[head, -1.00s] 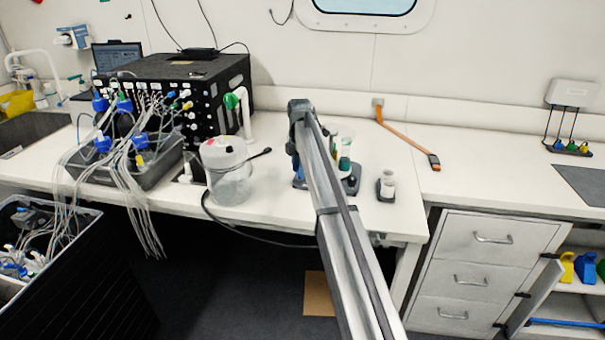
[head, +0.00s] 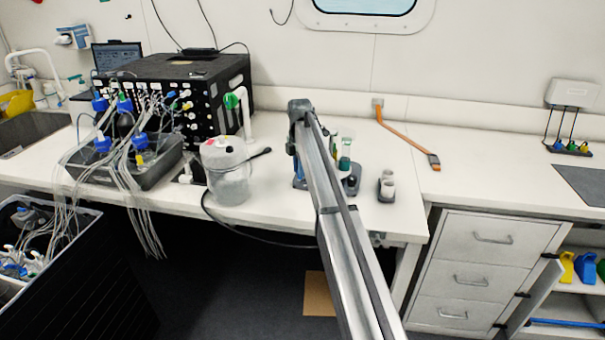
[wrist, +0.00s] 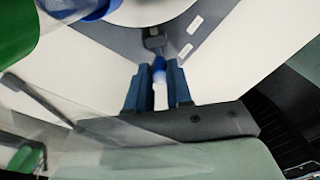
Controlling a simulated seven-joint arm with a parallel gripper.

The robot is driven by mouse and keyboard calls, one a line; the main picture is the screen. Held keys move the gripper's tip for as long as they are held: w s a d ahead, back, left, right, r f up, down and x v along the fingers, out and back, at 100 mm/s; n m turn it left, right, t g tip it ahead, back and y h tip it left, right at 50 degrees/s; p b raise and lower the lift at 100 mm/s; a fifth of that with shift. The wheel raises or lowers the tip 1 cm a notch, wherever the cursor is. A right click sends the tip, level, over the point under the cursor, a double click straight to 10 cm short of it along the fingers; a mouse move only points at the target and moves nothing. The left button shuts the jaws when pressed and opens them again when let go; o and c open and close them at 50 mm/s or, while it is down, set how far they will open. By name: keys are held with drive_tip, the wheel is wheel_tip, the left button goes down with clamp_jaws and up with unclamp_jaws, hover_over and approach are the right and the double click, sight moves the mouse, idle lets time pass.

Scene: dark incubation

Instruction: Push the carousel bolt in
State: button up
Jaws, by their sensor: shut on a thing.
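In the wrist view, the two blue fingers of my gripper (wrist: 159,80) are closed around the blue knob (wrist: 159,65) of the carousel bolt. The knob is in line with a dark bracket (wrist: 154,41) on the grey carousel base (wrist: 198,42), and a short gap shows between fingertips and bracket. In the head view, the carousel (head: 351,184) with its upright tubes stands on the bench, partly behind my arm. My arm hides the bolt and most of my gripper there. How deep the bolt sits cannot be seen.
A small dark holder with white-topped vials (head: 387,187) stands right of the carousel. An orange strap (head: 407,136) lies behind on the bench.

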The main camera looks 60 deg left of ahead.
drive_tip(key=shift+w, duration=0.9)
drive_tip(key=o, duration=0.6)
drive_tip(key=shift+w, duration=0.1)
drive_tip(key=shift+s, duration=0.95)
drive_tip(key=shift+r, duration=2.25)
